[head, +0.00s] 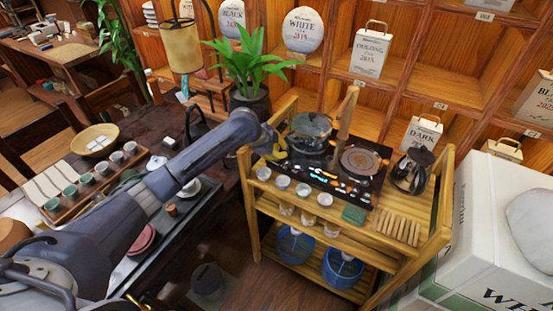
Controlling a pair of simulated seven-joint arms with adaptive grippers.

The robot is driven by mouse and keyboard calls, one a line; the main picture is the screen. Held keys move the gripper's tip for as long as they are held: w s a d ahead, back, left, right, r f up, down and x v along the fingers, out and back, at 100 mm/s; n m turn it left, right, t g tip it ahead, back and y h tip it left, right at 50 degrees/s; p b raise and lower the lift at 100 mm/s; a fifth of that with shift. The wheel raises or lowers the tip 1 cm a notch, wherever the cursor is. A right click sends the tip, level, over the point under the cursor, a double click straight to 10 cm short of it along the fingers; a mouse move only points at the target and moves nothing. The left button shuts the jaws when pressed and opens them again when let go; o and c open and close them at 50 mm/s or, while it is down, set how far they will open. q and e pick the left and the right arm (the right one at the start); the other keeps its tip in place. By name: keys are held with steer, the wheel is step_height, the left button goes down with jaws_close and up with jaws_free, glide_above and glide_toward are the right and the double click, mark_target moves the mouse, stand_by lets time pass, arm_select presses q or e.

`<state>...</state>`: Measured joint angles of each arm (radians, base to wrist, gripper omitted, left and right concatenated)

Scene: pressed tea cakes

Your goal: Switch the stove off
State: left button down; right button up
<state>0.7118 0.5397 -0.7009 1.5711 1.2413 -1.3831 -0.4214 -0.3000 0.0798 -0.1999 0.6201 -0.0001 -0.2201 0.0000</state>
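The stove (338,186) is a black two-burner unit on top of a wooden cart. A glass pot (310,127) sits on its left burner, and the right burner (361,161) is bare. Cyan and orange-white marks glow on the front control strip. My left gripper (272,143) is at the stove's left end, close to the glass pot. It is small and partly hidden by its own arm, so I cannot tell its opening or whether it touches the stove. My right gripper is not in view.
Several small white cups (283,183), a green block (354,214) and a slatted wooden rack (399,227) line the cart's front. A dark glass pot (412,172) stands right of the stove. A potted plant (247,70) is behind my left arm. A white box (500,235) stands at right.

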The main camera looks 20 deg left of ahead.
arm_select(q)
steer(key=shift+s+d+f, duration=0.3)
steer(key=shift+s+d, duration=0.05)
steer(key=shift+d, duration=0.2)
steer(key=shift+s+d+r, duration=0.1)
steer(key=shift+r, duration=0.35)
steer(key=shift+d+r, duration=0.1)
steer(key=shift+r, duration=0.9)
steer(key=shift+w+a+r, duration=0.1)
steer(key=shift+a+r, duration=0.1)
steer(key=shift+r, duration=0.6)
steer(key=shift+w+a+r, duration=0.1)
steer(key=shift+a+r, duration=0.05)
steer(key=shift+r, duration=0.65)
